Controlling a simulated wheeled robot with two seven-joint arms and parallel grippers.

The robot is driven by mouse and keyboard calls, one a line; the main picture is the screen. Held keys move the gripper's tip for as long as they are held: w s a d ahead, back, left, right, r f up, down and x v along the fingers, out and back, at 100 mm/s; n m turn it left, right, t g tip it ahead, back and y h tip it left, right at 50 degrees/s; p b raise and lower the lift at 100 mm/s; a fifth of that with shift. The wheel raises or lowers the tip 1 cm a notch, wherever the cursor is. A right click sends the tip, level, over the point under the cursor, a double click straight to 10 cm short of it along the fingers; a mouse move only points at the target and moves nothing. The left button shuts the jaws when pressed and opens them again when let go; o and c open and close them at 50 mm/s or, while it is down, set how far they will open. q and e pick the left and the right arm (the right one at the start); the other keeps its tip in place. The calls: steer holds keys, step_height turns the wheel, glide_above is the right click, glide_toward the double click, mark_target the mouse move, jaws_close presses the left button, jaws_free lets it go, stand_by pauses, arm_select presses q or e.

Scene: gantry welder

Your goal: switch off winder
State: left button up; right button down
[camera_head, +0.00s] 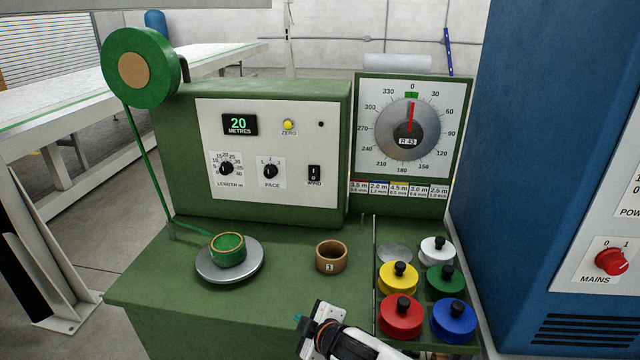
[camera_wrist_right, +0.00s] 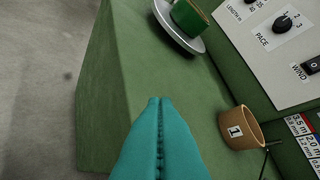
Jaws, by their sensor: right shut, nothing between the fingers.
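The winder (camera_head: 275,100) is a green cabinet with a white panel. Its display (camera_head: 240,124) reads 20 METRES. A black rocker switch labelled WIND (camera_head: 314,175) sits at the panel's lower right; it also shows at the right edge of the wrist view (camera_wrist_right: 311,66). Which way it is tipped is too small to tell. A LENGTH knob (camera_head: 226,168) and a PACE knob (camera_head: 270,171) are left of it. My right gripper (camera_head: 299,321) is shut and empty over the bench's front, below and apart from the switch; its teal fingertips touch in the wrist view (camera_wrist_right: 157,102). My left gripper is out of view.
A green coil (camera_head: 228,249) sits on a metal turntable (camera_head: 229,270), with green line running up to a reel (camera_head: 141,67). A brown cup (camera_head: 332,257) marked 1 stands on the bench. Coloured spools with black knobs (camera_head: 401,314) fill the right side. A blue cabinet (camera_head: 540,120) borders the right.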

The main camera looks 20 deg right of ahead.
steer(key=w+d+r+n, duration=0.1)
steer(key=w, duration=0.1)
steer(key=w+d+r+n+t, duration=0.1)
steer(key=w, duration=0.1)
steer(key=w+d+r+t, duration=0.1)
steer(key=w, duration=0.2)
steer(key=shift+d+r+n+y, duration=0.15)
steer(key=shift+r+n+y, duration=0.15)
steer(key=shift+r+n, duration=0.1)
steer(key=w+d+r+n+t+y, duration=0.1)
steer(key=w+d+r+n+t, duration=0.1)
steer(key=w+d+r+n, duration=0.3)
steer(key=w+d+r, duration=0.4)
steer(key=d+r, duration=0.3)
steer(key=d, duration=0.2)
steer(key=shift+w+r+t, duration=0.3)
steer(key=shift+w+t, duration=0.1)
steer(key=shift+w, duration=0.1)
